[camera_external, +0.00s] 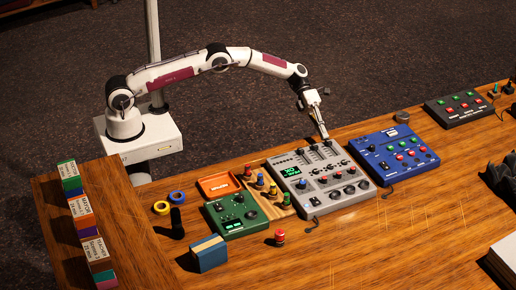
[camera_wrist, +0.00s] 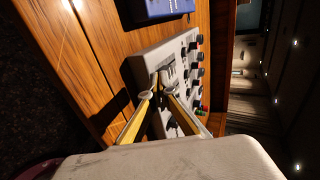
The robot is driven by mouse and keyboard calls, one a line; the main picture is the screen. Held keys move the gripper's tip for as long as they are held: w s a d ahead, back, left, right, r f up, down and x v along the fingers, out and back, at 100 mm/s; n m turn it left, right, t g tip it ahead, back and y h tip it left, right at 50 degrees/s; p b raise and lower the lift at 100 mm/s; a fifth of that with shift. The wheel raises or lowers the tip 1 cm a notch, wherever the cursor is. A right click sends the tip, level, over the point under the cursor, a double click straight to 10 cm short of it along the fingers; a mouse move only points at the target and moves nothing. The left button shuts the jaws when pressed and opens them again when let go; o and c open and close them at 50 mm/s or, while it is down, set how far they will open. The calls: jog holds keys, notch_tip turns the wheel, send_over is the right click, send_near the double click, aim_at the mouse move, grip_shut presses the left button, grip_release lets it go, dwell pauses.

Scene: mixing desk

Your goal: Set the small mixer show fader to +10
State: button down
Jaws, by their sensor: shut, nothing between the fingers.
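The grey mixer (camera_external: 340,203) stands in the middle of the desk, with several faders (camera_external: 318,154) along its far part, knobs below them and a lit green display (camera_external: 291,171). My gripper (camera_external: 325,136) is shut and empty, pointing down at the mixer's far right edge by the faders. In the wrist view, the fingertips (camera_wrist: 160,84) come together over the grey mixer (camera_wrist: 143,63), close to its fader slots. I cannot tell whether the tips touch a fader cap. The labels and the show fader's setting are too small to read, and the fingers hide part of the panel.
A blue device (camera_external: 395,155) stands close on the right of the mixer; it also shows in the wrist view (camera_wrist: 160,9). A green device (camera_external: 233,213) and a wooden tray of coloured pegs (camera_external: 283,211) are at the left. A red button (camera_external: 279,237) stands in front.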

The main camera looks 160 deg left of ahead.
jog(key=shift+w, duration=3.3)
jog(key=shift+s, duration=0.75)
jog(key=f+v, duration=0.1)
jog(key=v, duration=1.1)
jog(key=shift+s, duration=0.4)
jog(key=shift+a, duration=0.1)
